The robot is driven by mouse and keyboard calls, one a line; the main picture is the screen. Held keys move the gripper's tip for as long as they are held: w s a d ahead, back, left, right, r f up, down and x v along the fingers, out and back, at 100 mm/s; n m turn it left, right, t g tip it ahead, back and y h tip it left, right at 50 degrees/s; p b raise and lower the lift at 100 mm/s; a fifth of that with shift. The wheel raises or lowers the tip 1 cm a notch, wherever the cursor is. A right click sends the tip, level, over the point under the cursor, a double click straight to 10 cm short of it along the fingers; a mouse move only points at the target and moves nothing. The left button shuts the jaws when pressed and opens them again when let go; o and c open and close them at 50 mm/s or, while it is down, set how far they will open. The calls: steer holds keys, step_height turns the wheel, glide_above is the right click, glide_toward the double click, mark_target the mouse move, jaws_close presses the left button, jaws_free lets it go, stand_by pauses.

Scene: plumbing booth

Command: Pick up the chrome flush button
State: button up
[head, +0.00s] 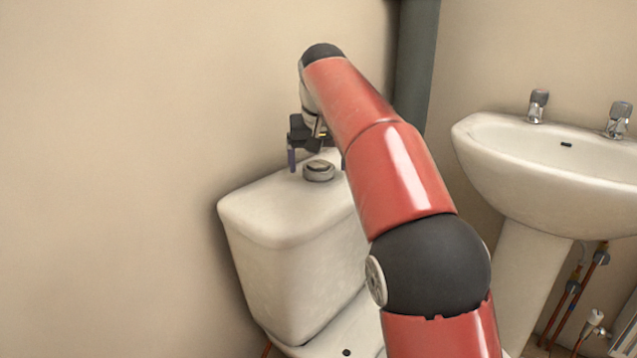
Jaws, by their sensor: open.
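The chrome flush button (319,171) is a short round metal piece on top of the white toilet cistern (280,218), toward the back of its lid. My gripper (317,164) is above the cistern lid, pointing down. It is open, with one dark finger to the left of the button and the other partly hidden behind my red arm at the right. The fingers look apart from the button. I cannot tell from this view how the fingertips line up with it in depth.
A white basin (520,172) with two taps (538,106) stands at the right on a pedestal. Copper pipes (575,295) run below it. A dark grey vertical pipe (415,60) is behind my arm. The beige wall is close behind the cistern. The left side is clear.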

steer(key=shift+c, duration=0.4)
steer(key=shift+r, duration=0.1)
steer(key=c, duration=1.1)
